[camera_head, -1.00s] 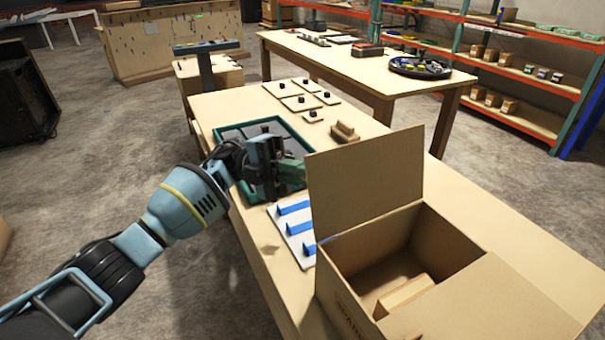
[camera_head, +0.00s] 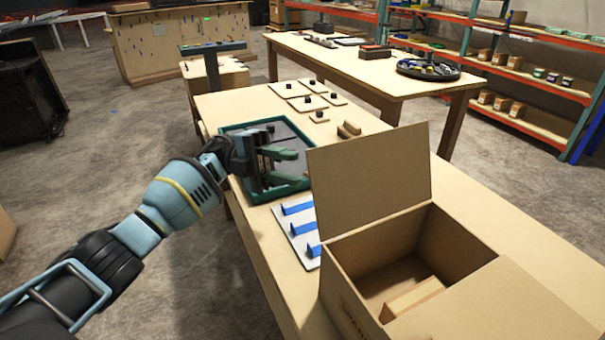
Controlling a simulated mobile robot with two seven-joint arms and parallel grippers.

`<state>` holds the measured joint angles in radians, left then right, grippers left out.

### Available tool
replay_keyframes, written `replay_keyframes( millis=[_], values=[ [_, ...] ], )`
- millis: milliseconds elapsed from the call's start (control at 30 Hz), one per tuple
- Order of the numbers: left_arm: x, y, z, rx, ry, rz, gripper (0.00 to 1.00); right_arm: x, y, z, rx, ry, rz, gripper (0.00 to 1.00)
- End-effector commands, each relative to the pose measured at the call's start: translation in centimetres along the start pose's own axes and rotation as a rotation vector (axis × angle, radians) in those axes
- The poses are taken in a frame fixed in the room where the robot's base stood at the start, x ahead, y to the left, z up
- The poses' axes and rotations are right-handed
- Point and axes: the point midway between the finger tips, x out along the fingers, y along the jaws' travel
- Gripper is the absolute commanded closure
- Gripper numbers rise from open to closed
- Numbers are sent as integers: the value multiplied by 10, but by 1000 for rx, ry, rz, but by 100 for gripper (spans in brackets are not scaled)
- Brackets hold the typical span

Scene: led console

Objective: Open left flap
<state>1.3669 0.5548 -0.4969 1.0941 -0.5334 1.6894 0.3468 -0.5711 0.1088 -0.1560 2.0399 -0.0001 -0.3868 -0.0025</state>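An open-topped cardboard box (camera_head: 352,295) stands at the near right of the table. One flap (camera_head: 370,190) stands up from its far edge, tilted slightly. Another flap (camera_head: 490,305) lies flat over the near right part of the opening. A pale block (camera_head: 412,298) lies inside the box. My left gripper (camera_head: 297,166) is open, its two green fingers apart with nothing between them. It is over the green-rimmed tray, just left of the upright flap and seemingly apart from it. My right gripper is not in view.
The green-rimmed tray (camera_head: 226,131) lies beyond the box on the table (camera_head: 256,236). A white board with blue strips (camera_head: 297,236) lies left of the box. Several knobbed wooden plates (camera_head: 290,90) and small blocks (camera_head: 349,129) are farther back. Bare tabletop lies right of the upright flap.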

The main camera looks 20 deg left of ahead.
Motion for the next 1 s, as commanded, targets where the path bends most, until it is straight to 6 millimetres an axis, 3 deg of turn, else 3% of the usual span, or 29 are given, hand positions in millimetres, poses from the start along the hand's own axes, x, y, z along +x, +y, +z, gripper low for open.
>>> replay_keyframes(
  millis=[100, 267, 1000],
  values=[
    [-17, 2, 1, -1, -3, -1, 71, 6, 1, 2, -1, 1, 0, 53],
    [-27, 0, 0, 0, -1, -1, 71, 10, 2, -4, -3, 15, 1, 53],
    [-28, 0, 0, 0, 0, 0, 71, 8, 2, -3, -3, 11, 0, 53]
  ],
)
